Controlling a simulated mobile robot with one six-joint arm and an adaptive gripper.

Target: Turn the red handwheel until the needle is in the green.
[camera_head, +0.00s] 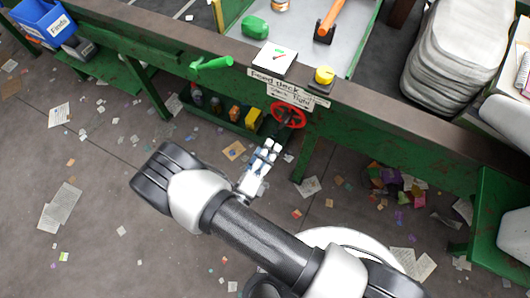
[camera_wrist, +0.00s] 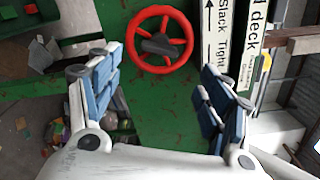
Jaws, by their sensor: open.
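The red handwheel (camera_head: 301,117) is mounted on the green front of the belt frame, under the label signs. In the wrist view the red handwheel (camera_wrist: 133,39) shows as a round rim with a dark hub, upper centre. My gripper (camera_head: 269,150) is open and empty, just in front of and below the wheel, apart from it. In the wrist view my gripper (camera_wrist: 152,75) has its blue-padded fingers spread, with the wheel beyond them. The white gauge (camera_head: 268,66) sits on the ledge above the wheel; it has a green mark and a small needle, whose exact reading is too small to tell.
A yellow button (camera_head: 324,74) is right of the gauge, and a green lever (camera_head: 212,64) is left. The "Feed deck" and "Slack/Tight" signs (camera_head: 289,96) are above the wheel. A low shelf (camera_head: 226,121) with bottles and boxes is left. Paper scraps litter the floor.

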